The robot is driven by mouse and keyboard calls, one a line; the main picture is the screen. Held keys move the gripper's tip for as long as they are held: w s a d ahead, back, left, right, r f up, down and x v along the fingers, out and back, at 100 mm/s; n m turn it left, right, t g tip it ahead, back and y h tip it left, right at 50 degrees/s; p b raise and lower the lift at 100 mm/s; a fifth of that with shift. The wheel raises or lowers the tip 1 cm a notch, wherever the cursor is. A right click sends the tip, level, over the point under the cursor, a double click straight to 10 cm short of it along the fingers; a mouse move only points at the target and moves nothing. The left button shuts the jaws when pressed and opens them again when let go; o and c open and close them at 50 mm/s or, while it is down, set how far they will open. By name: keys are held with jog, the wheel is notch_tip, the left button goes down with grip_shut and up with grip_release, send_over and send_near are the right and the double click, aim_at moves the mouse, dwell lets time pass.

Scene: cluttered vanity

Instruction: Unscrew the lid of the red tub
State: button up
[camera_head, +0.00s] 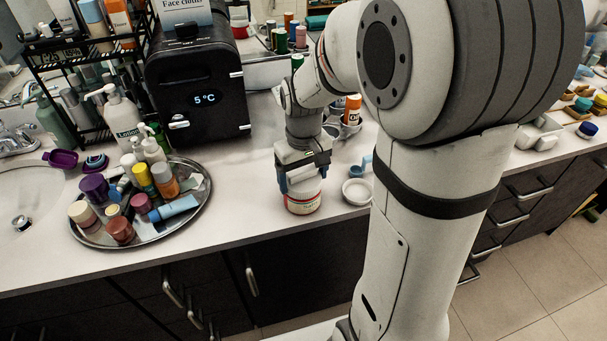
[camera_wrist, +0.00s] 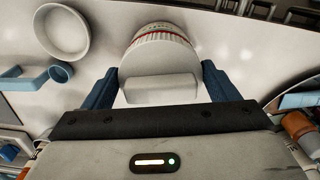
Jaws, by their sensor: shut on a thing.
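The tub (camera_head: 303,203) stands upright on the white counter near its front edge. It looks mostly white, with red bands and a printed label. My gripper (camera_head: 304,178) comes down on it from above, with a finger on each side of its top. In the wrist view the pale lid (camera_wrist: 160,88) lies between the two blue fingers of my gripper (camera_wrist: 160,85), shut on it. Behind it show a ridged white edge and a red line. Whether the lid has turned on the tub cannot be told.
A round white dish (camera_head: 357,191) stands close to the tub's right, with a small blue item (camera_head: 362,166) behind it. A crowded metal tray (camera_head: 92,236) stands left, before a black cooler box (camera_head: 197,88). Bare counter lies between tray and tub.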

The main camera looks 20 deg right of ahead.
aim_at(303, 173)
jog(key=shift+r, duration=0.2)
jog(key=shift+r+p, duration=0.9)
jog(key=shift+r, duration=0.2)
notch_tip(303, 173, up, 4)
jog(key=p, duration=0.3)
